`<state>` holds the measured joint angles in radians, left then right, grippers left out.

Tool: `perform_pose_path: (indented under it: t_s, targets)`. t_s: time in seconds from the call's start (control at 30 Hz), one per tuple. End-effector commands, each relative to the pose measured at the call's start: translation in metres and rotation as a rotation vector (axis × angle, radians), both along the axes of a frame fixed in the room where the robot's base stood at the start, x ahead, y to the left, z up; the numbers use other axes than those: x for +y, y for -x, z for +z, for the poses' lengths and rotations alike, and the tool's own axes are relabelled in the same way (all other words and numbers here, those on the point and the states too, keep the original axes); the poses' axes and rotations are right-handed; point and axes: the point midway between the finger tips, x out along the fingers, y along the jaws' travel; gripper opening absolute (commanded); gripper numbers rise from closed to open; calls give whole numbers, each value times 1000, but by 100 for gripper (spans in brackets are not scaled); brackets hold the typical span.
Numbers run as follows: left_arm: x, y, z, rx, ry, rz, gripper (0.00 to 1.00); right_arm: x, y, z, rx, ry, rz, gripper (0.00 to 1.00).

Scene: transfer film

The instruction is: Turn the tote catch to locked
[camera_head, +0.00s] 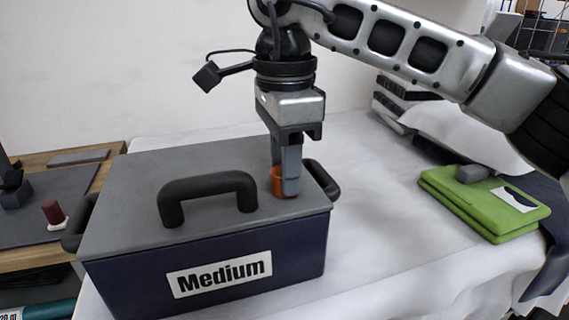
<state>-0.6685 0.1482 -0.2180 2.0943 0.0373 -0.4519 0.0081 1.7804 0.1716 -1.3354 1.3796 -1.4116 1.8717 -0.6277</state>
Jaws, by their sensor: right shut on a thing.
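The tote (130,287) is a dark blue box with a grey lid (135,190), a black top handle (207,187) and a white "Medium" label. It stands at the left front of the white-covered table. The catch (277,181) is a small orange-brown piece on the lid, right of the handle, mostly hidden by my fingers. My right gripper (288,188) points straight down from above and is shut on the catch. I cannot tell which way the catch is turned. Only a dark piece at the far left edge may belong to my left arm; no left gripper fingers show clearly.
A folded green cloth (460,205) lies at the right on the white table cover (385,235). Dark stacked items (400,97) and a white pillow-like thing (455,128) are behind it. A wooden side table (35,258) with a dark red piece (53,212) is at the left.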

Motion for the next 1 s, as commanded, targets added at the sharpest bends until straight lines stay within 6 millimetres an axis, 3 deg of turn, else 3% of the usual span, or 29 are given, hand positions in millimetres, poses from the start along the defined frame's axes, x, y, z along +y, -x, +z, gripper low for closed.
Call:
perform_pose_path:
  t_s: [0.6,1.0]
  targets:
    - [-1,1,-6,1,14,3,36,-1,0,0,-2,0,-584,11]
    - [-3,0,-7,-5,27,9,36,0,0,0,-2,-1,-876,11]
